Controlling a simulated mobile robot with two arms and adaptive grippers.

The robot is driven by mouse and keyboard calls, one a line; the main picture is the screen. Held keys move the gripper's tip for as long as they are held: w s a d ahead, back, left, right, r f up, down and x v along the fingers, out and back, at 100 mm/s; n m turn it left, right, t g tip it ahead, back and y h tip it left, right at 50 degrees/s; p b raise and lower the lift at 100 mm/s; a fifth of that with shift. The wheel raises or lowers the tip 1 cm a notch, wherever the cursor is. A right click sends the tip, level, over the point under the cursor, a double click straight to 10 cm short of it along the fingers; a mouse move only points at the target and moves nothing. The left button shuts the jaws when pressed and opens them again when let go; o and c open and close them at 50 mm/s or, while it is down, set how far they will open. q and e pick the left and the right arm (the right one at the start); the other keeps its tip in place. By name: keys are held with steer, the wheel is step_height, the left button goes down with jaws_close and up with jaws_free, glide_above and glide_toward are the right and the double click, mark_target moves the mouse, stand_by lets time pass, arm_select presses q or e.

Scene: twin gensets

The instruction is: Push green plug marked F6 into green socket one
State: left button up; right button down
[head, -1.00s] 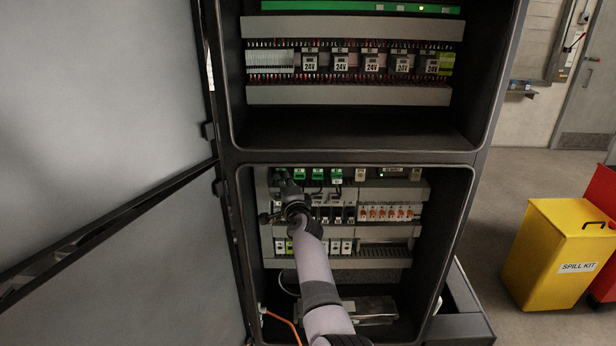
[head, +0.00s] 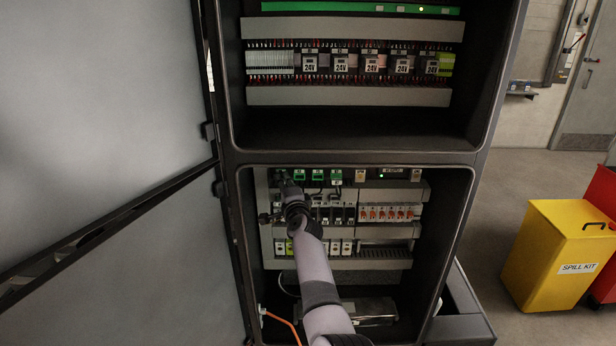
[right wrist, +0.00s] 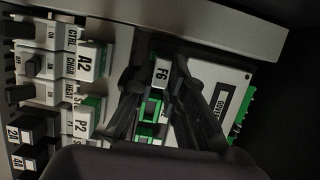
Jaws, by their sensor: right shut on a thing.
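The plug marked F6 (right wrist: 162,74) shows its white label between the two dark fingers of my right gripper (right wrist: 160,88) in the right wrist view. The gripper is shut on it. Green socket parts (right wrist: 151,108) show just below the label between the fingers; I cannot tell how far the plug is in. In the head view my right gripper (head: 284,186) is at the left end of the green row in the lower cabinet bay. Green sockets (head: 316,175) show to its right, and the arm hides what is below it. My left gripper is not in view.
White modules marked A2 (right wrist: 87,58) and P2 (right wrist: 83,124) stand close to the left of the fingers in the wrist view. A labelled device (right wrist: 222,95) is to their right. The open cabinet door (head: 100,150) is at the left, and a yellow spill kit bin (head: 558,252) stands at the right.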

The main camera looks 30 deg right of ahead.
steer(key=shift+w+d, duration=0.1)
stand_by(0.3)
steer(key=c, duration=1.5)
jaws_free()
steer(key=shift+c, duration=0.2)
steer(key=v, duration=0.7)
steer(key=shift+s, duration=0.3)
